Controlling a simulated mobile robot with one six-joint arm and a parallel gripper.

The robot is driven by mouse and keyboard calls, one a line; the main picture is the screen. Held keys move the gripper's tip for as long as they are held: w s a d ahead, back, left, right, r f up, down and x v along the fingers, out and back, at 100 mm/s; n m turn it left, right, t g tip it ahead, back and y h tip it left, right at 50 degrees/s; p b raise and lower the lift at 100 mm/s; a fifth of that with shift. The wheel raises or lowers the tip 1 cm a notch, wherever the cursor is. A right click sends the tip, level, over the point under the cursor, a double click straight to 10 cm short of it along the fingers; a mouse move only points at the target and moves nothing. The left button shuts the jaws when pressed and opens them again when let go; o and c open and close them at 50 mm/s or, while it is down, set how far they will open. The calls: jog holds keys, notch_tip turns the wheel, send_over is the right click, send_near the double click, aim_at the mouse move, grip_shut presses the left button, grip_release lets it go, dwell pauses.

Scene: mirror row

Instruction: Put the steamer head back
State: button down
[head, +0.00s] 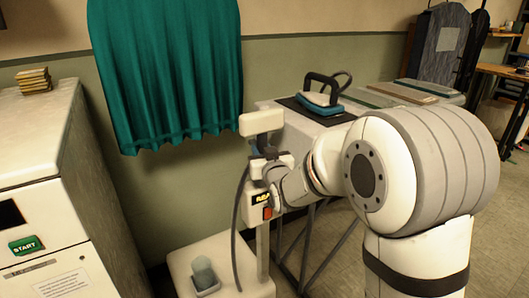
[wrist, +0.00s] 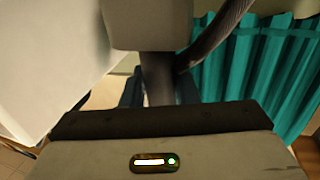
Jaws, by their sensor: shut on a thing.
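The steamer head (head: 261,122) is a pale block at the top of the garment steamer's pole, upright in the head view. In the wrist view the steamer head (wrist: 150,22) fills the top middle, with its dark handle below. My gripper (head: 266,157) is shut on that handle; in the wrist view the fingers of my gripper (wrist: 160,92) stand on both sides of it. The steamer's pole carries a pale box with a red switch (head: 267,212) under my gripper. Whether the head rests on a holder is hidden by my gripper.
The dark hose (head: 236,235) hangs left of the pole to the steamer base (head: 235,285). A white machine (head: 40,200) stands at left. An iron (head: 322,95) sits on the table at right.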

jog(key=shift+f, duration=0.1)
jog(key=c, duration=1.1)
grip_release()
jog(key=s+d+f+m+g+h, duration=0.1)
jog(key=s+d+g, duration=0.4)
jog(key=s, duration=0.6)
jog(key=s+d+f+m+g+h, duration=0.1)
jog(key=s+d+f+g+h, duration=0.2)
jog(key=s+d+f+g, duration=0.2)
jog(key=s+d+f+m+g+h+p, duration=0.1)
jog(key=s+d+f+g, duration=0.3)
jog(key=s+d, duration=0.5)
jog(key=shift+s+d+m+g+h, duration=0.15)
jog(key=shift+s+g, duration=0.3)
jog(key=shift+s, duration=2.1)
jog(key=shift+s+m+g+h, duration=0.25)
jog(key=shift+s+g, duration=0.2)
jog(key=shift+s, duration=2.05)
